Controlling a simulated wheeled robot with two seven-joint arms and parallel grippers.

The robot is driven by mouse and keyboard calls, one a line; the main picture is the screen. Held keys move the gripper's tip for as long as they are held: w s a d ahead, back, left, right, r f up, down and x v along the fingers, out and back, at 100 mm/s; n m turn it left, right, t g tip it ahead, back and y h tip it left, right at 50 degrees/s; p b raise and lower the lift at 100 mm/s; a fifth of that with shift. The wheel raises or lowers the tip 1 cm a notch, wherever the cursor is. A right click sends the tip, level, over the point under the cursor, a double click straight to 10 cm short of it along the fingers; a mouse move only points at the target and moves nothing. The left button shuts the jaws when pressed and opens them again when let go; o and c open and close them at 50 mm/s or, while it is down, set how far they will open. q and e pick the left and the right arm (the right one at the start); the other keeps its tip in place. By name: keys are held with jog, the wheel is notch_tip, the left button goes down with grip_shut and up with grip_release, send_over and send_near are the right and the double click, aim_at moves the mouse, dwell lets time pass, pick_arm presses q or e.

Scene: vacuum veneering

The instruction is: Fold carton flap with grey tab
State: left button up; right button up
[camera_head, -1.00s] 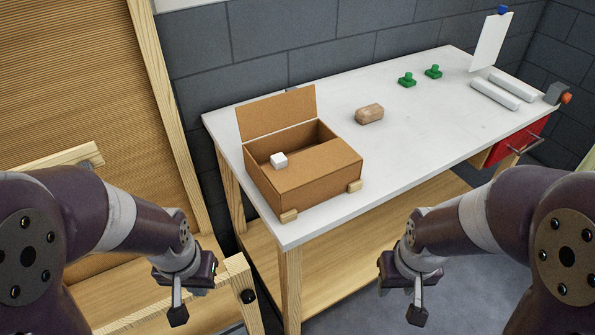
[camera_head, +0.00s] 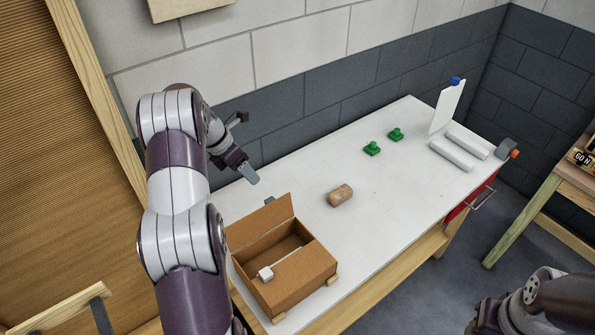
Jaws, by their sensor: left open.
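The brown carton (camera_head: 306,289) stands at the near left end of the white table, its inside partly open to view. A small grey tab (camera_head: 269,200) shows behind the top of the upright flap. My left gripper (camera_head: 247,148) is open and empty, above and behind the carton, apart from the flap. My right arm shows at the bottom right; its fingers are out of view.
A wooden block (camera_head: 340,195) lies right of the carton. Two green pieces (camera_head: 372,148) stand farther back. White rolls (camera_head: 452,153) and an upright white sheet (camera_head: 447,107) are at the far end. The middle of the table (camera_head: 390,190) is clear.

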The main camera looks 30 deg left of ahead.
aim_at(270, 200)
pick_arm(q)
jog(key=p+x, duration=0.2)
jog(key=x, duration=0.9)
jog(key=shift+s+d, duration=0.1)
jog(key=shift+d+f, duration=0.2)
jog(key=shift+f, duration=0.25)
pick_arm(e)
jog(key=shift+s+d+r, duration=0.1)
jog(key=shift+s+r, duration=0.2)
jog(key=shift+r, duration=0.35)
pick_arm(q)
grip_shut()
